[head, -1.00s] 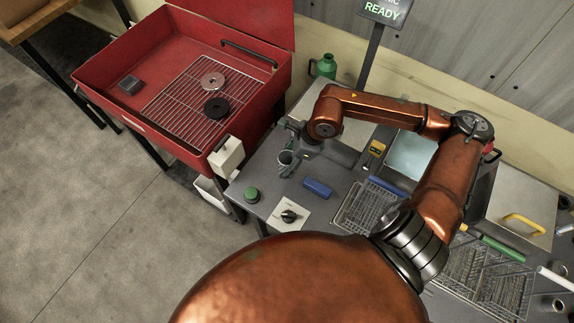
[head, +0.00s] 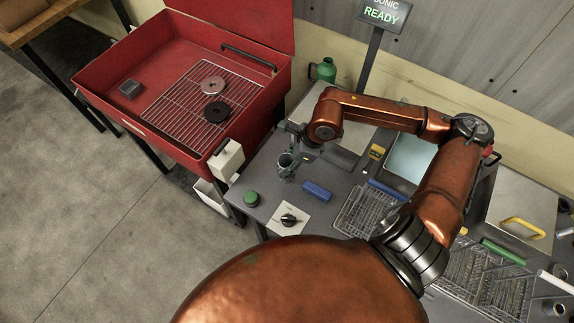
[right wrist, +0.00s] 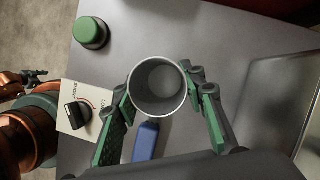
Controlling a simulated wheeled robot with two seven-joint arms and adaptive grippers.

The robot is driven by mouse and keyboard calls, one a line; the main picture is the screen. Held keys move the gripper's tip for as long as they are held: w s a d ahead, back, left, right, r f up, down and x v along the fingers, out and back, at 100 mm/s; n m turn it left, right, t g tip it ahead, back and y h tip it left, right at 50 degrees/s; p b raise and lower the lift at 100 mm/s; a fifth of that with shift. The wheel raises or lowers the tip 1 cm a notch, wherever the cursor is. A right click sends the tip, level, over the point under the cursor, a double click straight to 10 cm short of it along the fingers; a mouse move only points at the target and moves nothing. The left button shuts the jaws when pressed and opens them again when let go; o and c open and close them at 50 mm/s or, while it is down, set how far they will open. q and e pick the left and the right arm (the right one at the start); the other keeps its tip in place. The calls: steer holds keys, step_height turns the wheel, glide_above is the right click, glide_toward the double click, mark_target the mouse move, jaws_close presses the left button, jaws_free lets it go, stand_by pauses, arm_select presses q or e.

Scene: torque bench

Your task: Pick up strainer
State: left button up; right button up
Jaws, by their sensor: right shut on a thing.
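The strainer (right wrist: 160,88) is a grey, round, cup-shaped thing with an open top. In the right wrist view it sits upright between the green-padded fingers of my right gripper (right wrist: 161,90), which are shut on its sides. In the head view the strainer (head: 286,163) shows small at the left end of the bench, below my right gripper (head: 293,153). I cannot tell whether its base touches the bench. Any mesh or holes in it are too small to see.
The red basin (head: 100,92) with a wire rack stands at left. Wire baskets (head: 358,215) lie at right.

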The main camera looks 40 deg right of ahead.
steer(key=shift+r, duration=0.55)
arm_select(q)
steer(key=w+r+p, duration=0.3)
steer(key=r+p, duration=0.7)
steer(key=shift+w+r+t, duration=0.2)
steer(key=shift+w+t, duration=0.15)
steer(key=shift+t, duration=0.05)
arm_select(e)
steer(key=s+a+r, duration=0.3)
steer(key=s+r, duration=0.8)
steer(key=s, duration=0.2)
steer(key=shift+s+a+r, duration=0.25)
steer(key=shift+a+r, duration=0.05)
steer(key=shift+r, duration=0.05)
